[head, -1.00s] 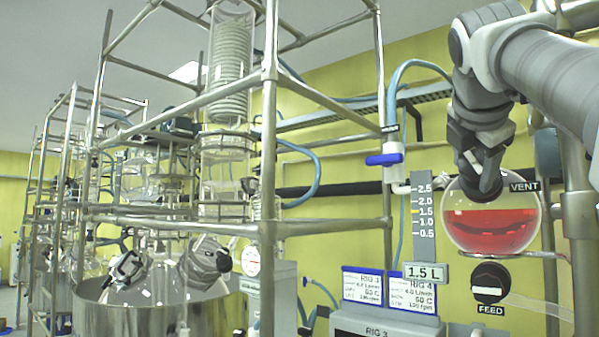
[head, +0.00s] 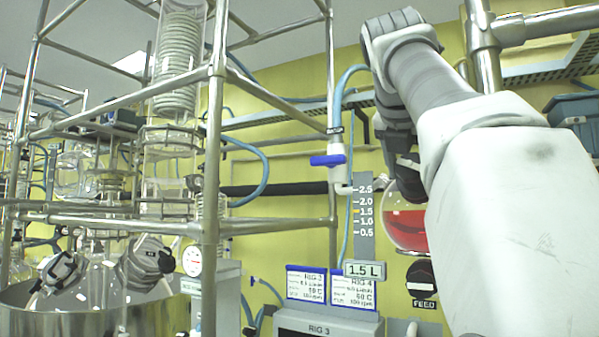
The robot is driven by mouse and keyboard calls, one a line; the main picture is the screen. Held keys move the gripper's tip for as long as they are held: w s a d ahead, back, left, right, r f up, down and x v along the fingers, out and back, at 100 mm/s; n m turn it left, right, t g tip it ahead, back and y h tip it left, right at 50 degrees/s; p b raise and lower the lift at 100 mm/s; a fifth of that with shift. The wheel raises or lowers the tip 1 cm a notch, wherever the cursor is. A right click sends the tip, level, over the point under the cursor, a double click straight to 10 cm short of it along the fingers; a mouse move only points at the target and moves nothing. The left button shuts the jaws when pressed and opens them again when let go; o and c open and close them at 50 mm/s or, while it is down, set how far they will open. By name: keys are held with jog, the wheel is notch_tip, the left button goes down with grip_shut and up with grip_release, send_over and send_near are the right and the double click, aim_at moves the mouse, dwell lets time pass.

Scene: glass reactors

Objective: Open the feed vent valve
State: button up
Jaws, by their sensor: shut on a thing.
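The round glass feed flask (head: 408,228) with red liquid stands right of centre, its right part hidden behind my arm. The feed vent valve at its top and the VENT label are covered by my arm. My gripper (head: 408,172) shows only as dark parts at the upper left of the flask. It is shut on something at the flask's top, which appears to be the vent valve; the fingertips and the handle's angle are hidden. Below the flask is a black round feed knob (head: 421,277) with a pale bar, above a FEED label (head: 425,304).
A grey level scale (head: 364,215) and a 1.5 L sign (head: 364,269) stand left of the flask. A blue-handled valve (head: 328,160) hangs on a steel frame post (head: 332,120). Rig cards (head: 306,285) stand below. A glass reactor in a steel frame fills the left.

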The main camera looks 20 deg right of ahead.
dwell(0.4)
jog(key=o, duration=1.4)
jog(key=shift+v, duration=3.75)
jog(key=shift+f, duration=0.1)
